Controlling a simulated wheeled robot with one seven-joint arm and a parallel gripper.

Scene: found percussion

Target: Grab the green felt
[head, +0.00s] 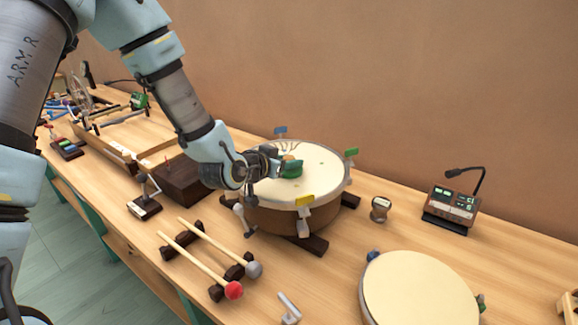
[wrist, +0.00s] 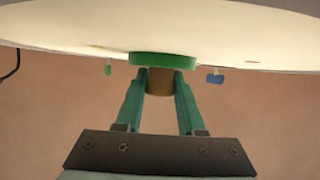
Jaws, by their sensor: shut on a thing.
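The green felt (wrist: 163,59) is a flat green disc with a short brown stub (wrist: 159,82). My gripper (wrist: 160,80) has its two teal fingers shut on the stub, one on each side, with the disc beyond the fingertips. In the head view the green felt (head: 292,169) shows at the tip of my gripper (head: 279,167), over the cream skin of the large drum (head: 312,178). My gripper hides part of it there. I cannot tell whether the felt touches the drum skin.
The drum's rim carries blue, green and yellow tabs. Two mallets (head: 215,250) lie on dark rests in front. A second drum (head: 418,290) stands at lower right. A small control box (head: 450,205) with a bent microphone is at right. A dark wooden box (head: 182,182) is at left.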

